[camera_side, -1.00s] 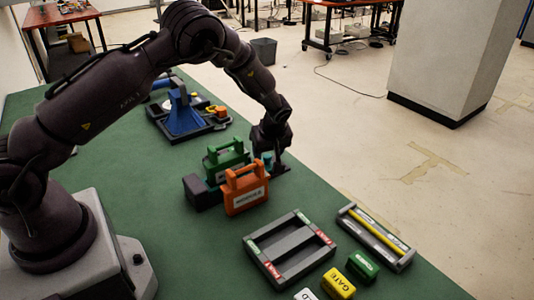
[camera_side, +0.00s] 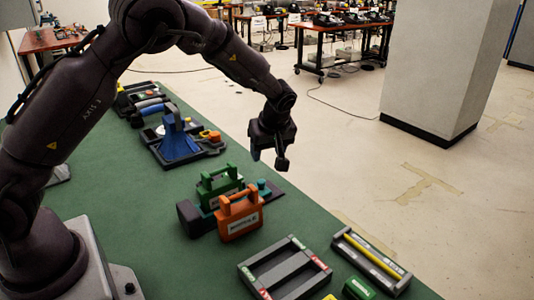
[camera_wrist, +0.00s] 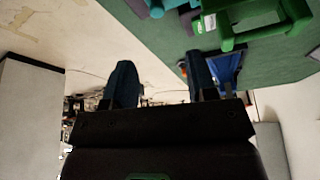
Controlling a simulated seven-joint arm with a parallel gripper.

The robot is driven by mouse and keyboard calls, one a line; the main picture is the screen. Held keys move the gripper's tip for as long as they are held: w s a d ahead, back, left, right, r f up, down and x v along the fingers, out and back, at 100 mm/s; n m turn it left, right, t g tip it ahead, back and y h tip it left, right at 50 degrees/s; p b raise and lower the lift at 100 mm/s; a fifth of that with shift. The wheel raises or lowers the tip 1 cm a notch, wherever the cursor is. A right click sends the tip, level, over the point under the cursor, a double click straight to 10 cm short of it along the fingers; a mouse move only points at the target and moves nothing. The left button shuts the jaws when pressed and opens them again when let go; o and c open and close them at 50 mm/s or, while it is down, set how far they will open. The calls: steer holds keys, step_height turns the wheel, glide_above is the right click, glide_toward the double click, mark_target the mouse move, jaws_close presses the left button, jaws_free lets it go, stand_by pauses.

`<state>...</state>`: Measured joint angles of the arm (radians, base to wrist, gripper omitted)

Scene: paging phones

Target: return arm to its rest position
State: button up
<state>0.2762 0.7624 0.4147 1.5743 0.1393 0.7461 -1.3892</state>
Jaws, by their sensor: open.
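My gripper (camera_side: 271,160) hangs in the air beyond the far edge of the green table, up and right of the phones in the side view. In the wrist view my gripper (camera_wrist: 160,85) has its two dark fingers apart with nothing between them. A green phone-like case (camera_side: 217,180) and an orange one (camera_side: 240,216) with a white label stand on the table below it, by a dark base. The green case also shows in the wrist view (camera_wrist: 260,22) at the top right.
A blue device on a dark tray (camera_side: 180,145) stands farther back on the green table (camera_side: 110,200). A grey frame tray (camera_side: 285,268) and a rack with a yellow bar (camera_side: 370,262) lie near the front. A grey pillar (camera_side: 445,65) rises beyond. Air around the gripper is clear.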

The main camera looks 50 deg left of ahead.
steer(key=s+d+r+m, duration=0.1)
steer(key=s+m, duration=0.1)
steer(key=s+d+r+m+h, duration=0.1)
steer(key=s+m, duration=0.2)
steer(key=s+r+m+g, duration=0.1)
steer(key=s+m, duration=0.1)
steer(key=s, duration=0.1)
steer(key=shift+d+m+h, duration=0.3)
steer(key=shift+d+h, duration=0.1)
steer(key=s+d+r+m+t+h, duration=0.1)
steer(key=s+d+r+m+t, duration=0.1)
steer(key=s+r, duration=0.6)
steer(key=s+d+r+m+t+h, duration=0.1)
steer(key=s+d+r+m+t, duration=0.1)
steer(key=s+r+m, duration=0.3)
steer(key=s+r+t, duration=0.1)
steer(key=s+r, duration=0.2)
steer(key=s, duration=0.4)
steer(key=shift+t, duration=0.3)
steer(key=shift+s, duration=0.1)
